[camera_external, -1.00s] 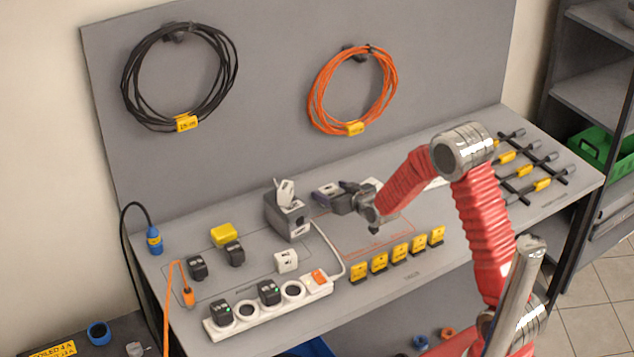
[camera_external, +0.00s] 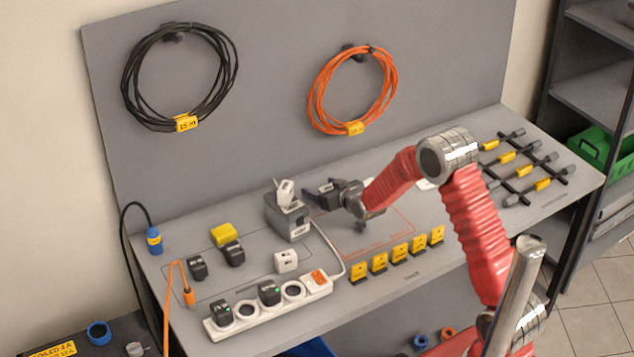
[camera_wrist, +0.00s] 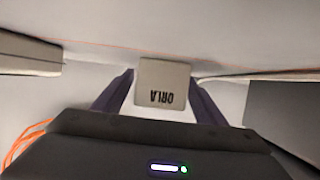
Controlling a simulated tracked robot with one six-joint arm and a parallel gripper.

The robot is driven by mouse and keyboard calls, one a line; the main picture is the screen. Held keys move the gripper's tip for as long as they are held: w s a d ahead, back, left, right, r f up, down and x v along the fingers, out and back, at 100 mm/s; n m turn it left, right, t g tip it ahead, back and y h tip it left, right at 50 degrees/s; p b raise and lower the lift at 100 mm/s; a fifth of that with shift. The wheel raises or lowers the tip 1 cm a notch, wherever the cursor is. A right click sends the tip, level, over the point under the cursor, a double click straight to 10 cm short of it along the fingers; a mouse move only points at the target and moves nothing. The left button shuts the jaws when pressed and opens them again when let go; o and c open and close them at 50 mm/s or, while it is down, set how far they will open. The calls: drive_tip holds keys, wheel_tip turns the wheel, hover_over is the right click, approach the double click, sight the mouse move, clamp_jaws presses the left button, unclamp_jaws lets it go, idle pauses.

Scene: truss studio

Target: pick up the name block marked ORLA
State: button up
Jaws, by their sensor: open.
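The pale name block (camera_wrist: 163,82) shows in the wrist view, with ORLA in dark letters upside down. It lies between the two dark purple fingers of my gripper (camera_wrist: 163,90), which is open. A narrow gap seems to show on each side, and I cannot tell whether either finger touches the block. In the external view my gripper (camera_external: 322,191) is low over the bench behind the red outlined area, right of a grey box. I cannot make out the block there for certain.
The grey box (camera_external: 288,217) with a white plug on top stands close left of my gripper. A white power strip (camera_external: 262,311) and yellow tags (camera_external: 380,262) line the front. Orange cable (camera_external: 312,92) hangs behind. Crossed black bars (camera_external: 525,172) lie at right.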

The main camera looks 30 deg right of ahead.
drive_tip(key=shift+w, duration=0.1)
idle(0.5)
drive_tip(key=c, duration=1.1)
drive_tip(key=shift+c, duration=0.2)
wheel_tip(320, 180, up, 10)
idle(0.6)
